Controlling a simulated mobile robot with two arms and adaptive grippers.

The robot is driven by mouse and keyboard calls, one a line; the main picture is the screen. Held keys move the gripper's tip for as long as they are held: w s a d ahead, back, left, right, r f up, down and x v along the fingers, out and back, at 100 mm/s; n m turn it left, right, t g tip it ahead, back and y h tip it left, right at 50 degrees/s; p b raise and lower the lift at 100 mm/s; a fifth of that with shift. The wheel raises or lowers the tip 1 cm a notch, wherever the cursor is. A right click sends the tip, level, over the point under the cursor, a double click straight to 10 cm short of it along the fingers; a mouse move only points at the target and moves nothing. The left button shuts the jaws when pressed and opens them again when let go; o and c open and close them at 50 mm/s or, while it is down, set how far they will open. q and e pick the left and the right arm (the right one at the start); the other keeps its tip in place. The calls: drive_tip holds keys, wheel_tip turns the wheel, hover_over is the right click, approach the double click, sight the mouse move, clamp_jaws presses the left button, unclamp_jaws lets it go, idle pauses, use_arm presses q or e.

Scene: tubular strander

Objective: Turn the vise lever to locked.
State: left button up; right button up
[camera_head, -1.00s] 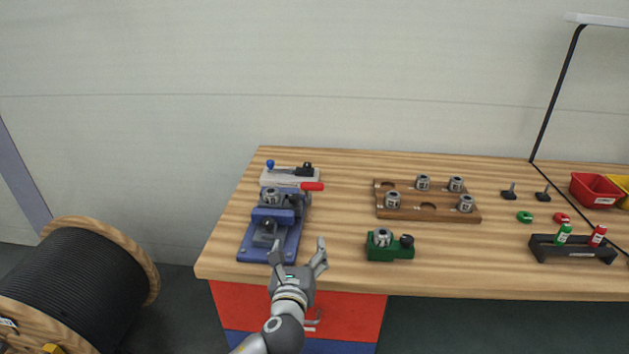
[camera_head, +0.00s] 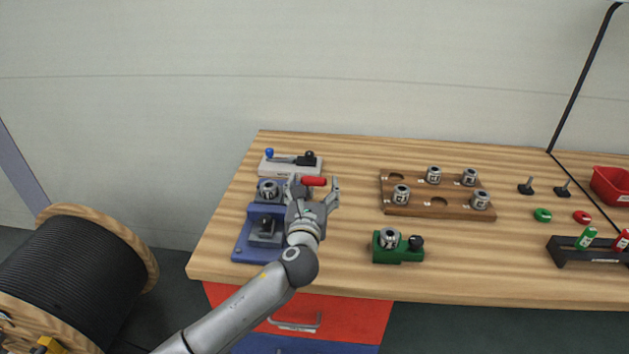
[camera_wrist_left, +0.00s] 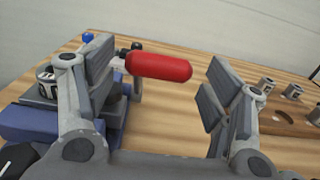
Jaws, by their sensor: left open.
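The blue vise (camera_head: 243,238) stands at the left end of the wooden workbench, with a grey metal piece (camera_head: 268,190) in it. Its lever has a red handle (camera_head: 313,181) that points right. My left gripper (camera_head: 318,190) is open at the red handle. In the left wrist view the red handle (camera_wrist_left: 160,66) lies between the spread fingers, nearer the left finger, with a gap to the right finger. The left finger hides part of the lever and vise body. My right gripper is not in view.
A grey fixture with a blue knob (camera_head: 269,153) stands behind the vise. A green block (camera_head: 386,254) and a wooden rack (camera_head: 420,210) with several metal pieces lie to the right. A cable drum (camera_head: 80,255) stands left of the bench.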

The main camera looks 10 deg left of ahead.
use_arm(q)
drive_tip(key=shift+w, duration=1.15)
drive_tip(key=c, duration=1.5)
drive_tip(key=shift+o, duration=0.2)
drive_tip(key=shift+s+f+b, duration=0.15)
drive_tip(key=shift+f+b, duration=0.15)
drive_tip(key=shift+b, duration=0.45)
drive_tip(key=shift+t, duration=0.7)
drive_tip(key=shift+s+f+b, duration=0.55)
drive_tip(key=shift+s+f, duration=0.15)
drive_tip(key=shift+f, duration=0.3)
drive_tip(key=shift+s+f+b, duration=0.6)
drive_tip(key=shift+s+f, duration=0.1)
drive_tip(key=shift+f, duration=0.35)
drive_tip(key=shift+s+f+b, duration=0.55)
drive_tip(key=shift+s+f, duration=0.15)
drive_tip(key=shift+f, duration=0.3)
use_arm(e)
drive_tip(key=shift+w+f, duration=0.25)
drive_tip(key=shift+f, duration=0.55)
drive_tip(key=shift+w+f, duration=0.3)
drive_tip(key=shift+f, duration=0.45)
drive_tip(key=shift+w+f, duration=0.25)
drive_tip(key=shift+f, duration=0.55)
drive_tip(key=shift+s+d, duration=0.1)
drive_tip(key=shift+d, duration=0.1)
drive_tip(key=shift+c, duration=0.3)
